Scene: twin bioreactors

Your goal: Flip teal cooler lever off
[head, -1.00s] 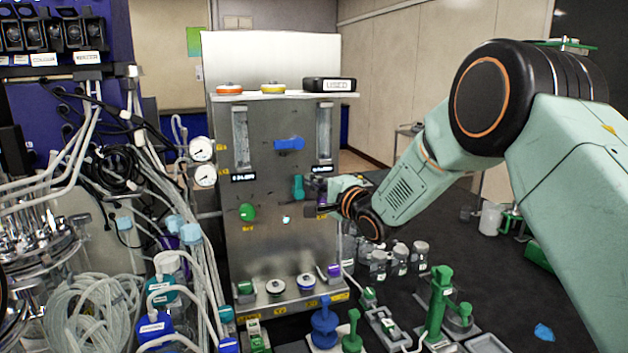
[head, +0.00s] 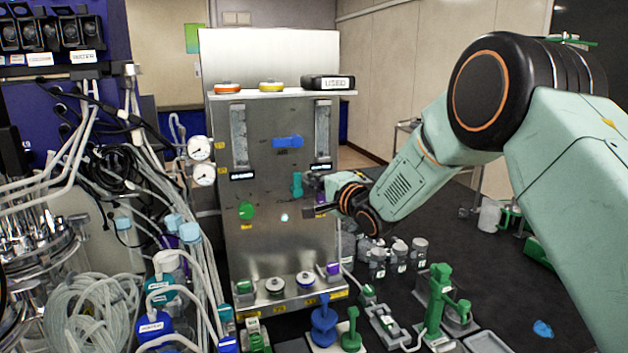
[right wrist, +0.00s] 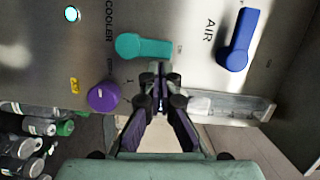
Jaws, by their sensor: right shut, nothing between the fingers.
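The teal cooler lever (head: 297,185) is on the front of the steel panel, with its handle upright in the head view. In the right wrist view the teal lever (right wrist: 143,46) lies sideways beside the word COOLER. My right gripper (head: 316,209) is just right of and below the lever in the head view. In the right wrist view my right gripper's fingertips (right wrist: 159,74) are together and empty, close to the lever's right-hand part. I cannot tell whether they touch it. My left gripper is not in view.
A blue lever (right wrist: 239,40) marked AIR and a purple knob (right wrist: 103,96) are close by on the panel. A green knob (head: 246,211) sits lower left of the lever. Tubing (head: 95,310) crowds the left; bottles (head: 399,256) stand right of the panel.

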